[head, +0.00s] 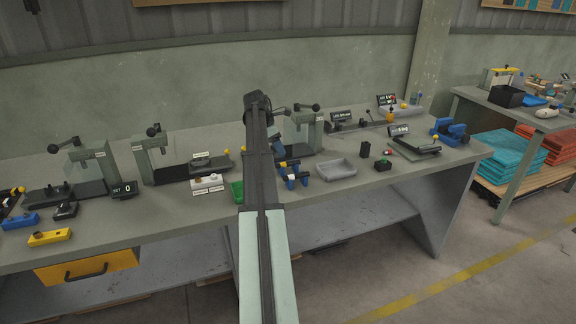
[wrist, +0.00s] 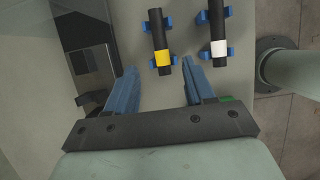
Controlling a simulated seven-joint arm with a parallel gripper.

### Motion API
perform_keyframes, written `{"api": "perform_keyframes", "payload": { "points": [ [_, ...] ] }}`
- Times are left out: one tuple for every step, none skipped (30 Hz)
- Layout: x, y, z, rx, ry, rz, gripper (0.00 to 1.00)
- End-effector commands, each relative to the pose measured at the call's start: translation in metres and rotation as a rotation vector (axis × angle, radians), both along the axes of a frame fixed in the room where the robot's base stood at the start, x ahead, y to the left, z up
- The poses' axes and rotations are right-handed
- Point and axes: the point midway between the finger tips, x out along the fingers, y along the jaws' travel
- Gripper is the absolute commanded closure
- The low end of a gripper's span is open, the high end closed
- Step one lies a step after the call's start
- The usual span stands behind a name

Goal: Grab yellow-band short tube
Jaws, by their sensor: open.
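The yellow-band tube (wrist: 158,34) is a short black tube with a yellow band near its lower end. It rests in blue holders in the wrist view. A second black tube (wrist: 217,20), with a white band, lies in blue holders to its right and reaches the top edge of the picture. My gripper (wrist: 160,68) is open, its blue fingers apart. The yellow band shows between and just beyond the fingertips, with nothing held.
A grey tray (head: 336,169) sits right of the holders on the bench (head: 350,195). A press (head: 304,132) stands behind them. A green tray (head: 237,191) lies left of my arm, partly hidden by it.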

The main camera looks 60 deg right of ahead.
Motion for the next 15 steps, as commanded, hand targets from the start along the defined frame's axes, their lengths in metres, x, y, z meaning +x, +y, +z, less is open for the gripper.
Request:
{"api": "perform_keyframes", "payload": {
  "points": [
    [-0.002,-0.002,-0.007,0.001,0.001,0.000,0.47],
    [-0.003,-0.003,-0.010,0.000,0.000,0.000,0.47],
    [-0.004,-0.004,-0.013,-0.001,-0.001,0.000,0.47],
    [-0.005,-0.005,-0.015,-0.001,-0.001,0.000,0.47],
    [-0.005,-0.005,-0.017,-0.001,-0.001,0.000,0.47],
    [-0.006,-0.006,-0.019,-0.001,-0.001,0.000,0.47],
    [-0.006,-0.006,-0.021,-0.001,-0.001,0.000,0.47],
    [-0.006,-0.006,-0.021,-0.001,-0.001,0.000,0.47],
    [-0.006,-0.007,-0.022,-0.001,-0.001,0.000,0.47],
    [-0.007,-0.007,-0.023,-0.001,-0.001,0.000,0.47],
    [-0.007,-0.007,-0.024,-0.001,-0.001,0.000,0.47],
    [-0.008,-0.008,-0.025,-0.001,-0.001,-0.001,0.47],
    [-0.009,-0.008,-0.027,-0.001,-0.001,-0.001,0.47],
    [-0.010,-0.009,-0.029,-0.001,-0.001,-0.001,0.47],
    [-0.011,-0.010,-0.032,-0.001,-0.001,-0.001,0.47]
  ]
}}
